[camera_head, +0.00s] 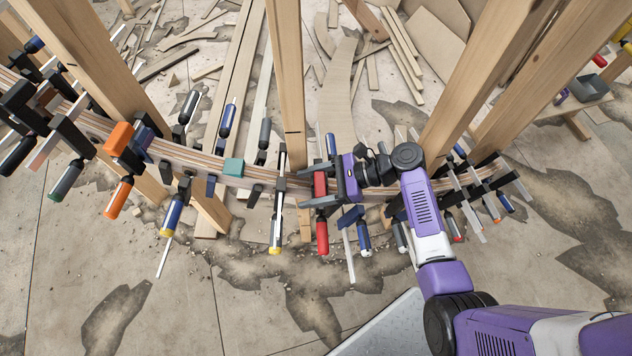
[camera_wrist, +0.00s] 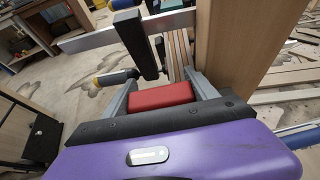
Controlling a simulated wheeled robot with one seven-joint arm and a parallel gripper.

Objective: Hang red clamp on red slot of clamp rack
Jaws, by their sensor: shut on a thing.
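The red clamp (camera_head: 321,184) is at the curved wooden stringer (camera_head: 274,184), near the middle of the head view. Its red handle (camera_head: 322,238) hangs down below the stringer. My gripper (camera_head: 322,187) reaches in from the right and is shut on the clamp's red block. The wrist view shows this red block (camera_wrist: 161,97) between my two grey fingers. I cannot tell whether the clamp still grips the stringer. The clamp rack and its red slot cannot be made out in either view.
Several other clamps line the stringer, among them an orange one (camera_head: 118,197) at left and a blue-handled one (camera_head: 364,237) close by my gripper. Upright wooden posts (camera_head: 288,80) stand behind. Wood scraps lie on the floor. A small table (camera_head: 580,98) is at upper right.

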